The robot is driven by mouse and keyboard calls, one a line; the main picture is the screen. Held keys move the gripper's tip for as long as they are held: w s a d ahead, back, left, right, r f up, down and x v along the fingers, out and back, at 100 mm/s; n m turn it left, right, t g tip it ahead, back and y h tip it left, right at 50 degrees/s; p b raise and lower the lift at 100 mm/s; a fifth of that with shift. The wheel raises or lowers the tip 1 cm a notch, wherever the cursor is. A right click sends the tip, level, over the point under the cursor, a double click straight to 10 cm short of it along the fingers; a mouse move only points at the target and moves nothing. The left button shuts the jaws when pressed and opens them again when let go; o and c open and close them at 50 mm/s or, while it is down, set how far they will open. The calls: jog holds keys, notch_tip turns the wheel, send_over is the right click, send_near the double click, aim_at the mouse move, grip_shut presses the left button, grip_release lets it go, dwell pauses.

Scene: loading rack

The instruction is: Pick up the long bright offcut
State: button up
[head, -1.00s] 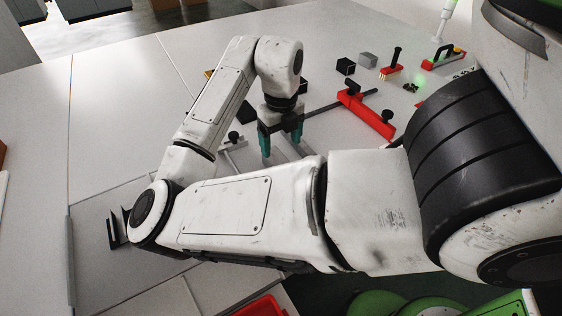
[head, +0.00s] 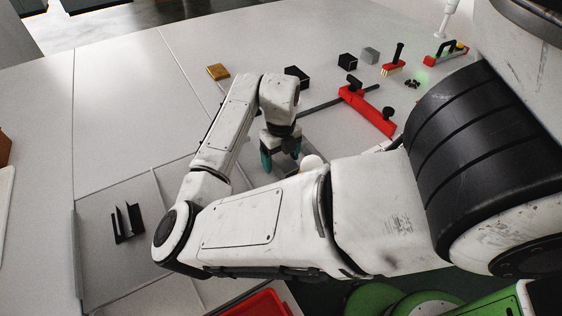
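My gripper (head: 283,160) hangs pointing down over the middle of the work area. Its two teal fingers stand apart. A small pale patch shows between and behind them, too small to tell what it is. I cannot make out a long bright offcut for certain; my forearm covers the area just in front of the gripper. No held piece shows clearly in the fingers.
A black angled bracket (head: 128,222) lies on the grey panel at left. A red clamp (head: 368,110) with a dark bar lies right of the gripper. Black blocks (head: 347,61), a grey block (head: 369,55), a brush (head: 393,62) and a brownish-yellow block (head: 218,71) lie behind. A red bin (head: 262,304) is in front.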

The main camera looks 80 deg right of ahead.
jog(key=c, duration=1.1)
jog(key=shift+o, duration=0.2)
jog(key=shift+r, duration=0.1)
